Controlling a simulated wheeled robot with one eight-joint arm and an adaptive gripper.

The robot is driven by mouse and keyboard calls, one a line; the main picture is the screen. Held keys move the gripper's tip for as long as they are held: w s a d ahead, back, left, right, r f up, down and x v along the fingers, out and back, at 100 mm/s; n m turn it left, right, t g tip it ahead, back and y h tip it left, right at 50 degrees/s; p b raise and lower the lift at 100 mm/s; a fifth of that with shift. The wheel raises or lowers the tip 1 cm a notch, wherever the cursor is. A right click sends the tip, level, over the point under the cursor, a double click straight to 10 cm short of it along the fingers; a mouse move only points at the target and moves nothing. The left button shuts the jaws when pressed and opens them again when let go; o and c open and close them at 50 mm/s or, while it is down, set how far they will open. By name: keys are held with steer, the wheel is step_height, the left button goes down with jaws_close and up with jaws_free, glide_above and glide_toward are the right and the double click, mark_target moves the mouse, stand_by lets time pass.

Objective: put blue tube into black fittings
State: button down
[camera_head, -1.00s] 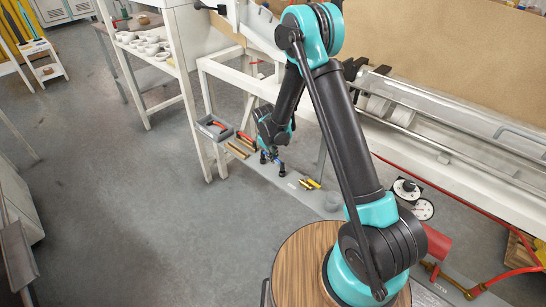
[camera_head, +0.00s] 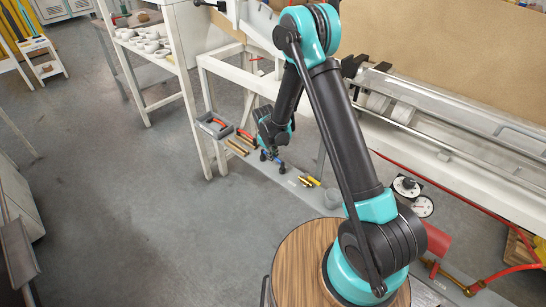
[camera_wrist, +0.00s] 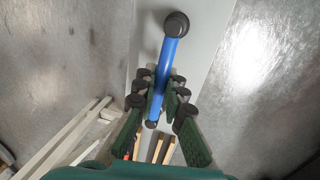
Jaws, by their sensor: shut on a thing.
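A blue tube (camera_wrist: 164,72) lies lengthwise between the fingers of my gripper (camera_wrist: 160,88) in the wrist view. My gripper is shut on it. The tube's far end meets a round black fitting (camera_wrist: 176,24); I cannot tell whether it is seated in it. The near end shows a dark rim, and its relation to a second fitting is unclear. In the head view the blue tube (camera_head: 279,162) is tiny beneath my wrist, low over the grey shelf. One black fitting (camera_head: 282,169) shows at its right and another (camera_head: 263,156) at its left.
A grey tray (camera_head: 214,125) with a red-handled tool and brown bars (camera_head: 238,147) lie left of my gripper on the grey shelf (camera_head: 255,165). Yellow pieces (camera_head: 309,181) lie to the right. White frame legs (camera_head: 205,120) stand close by. The floor at left is clear.

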steer(key=c, duration=1.5)
jaws_free()
steer(key=shift+c, duration=0.2)
steer(key=shift+r, duration=0.15)
step_height(320, 180, up, 12)
steer(key=s+a, duration=0.1)
steer(key=shift+s+a+f, duration=0.25)
steer(key=shift+s, duration=0.15)
steer(key=shift+d, duration=0.1)
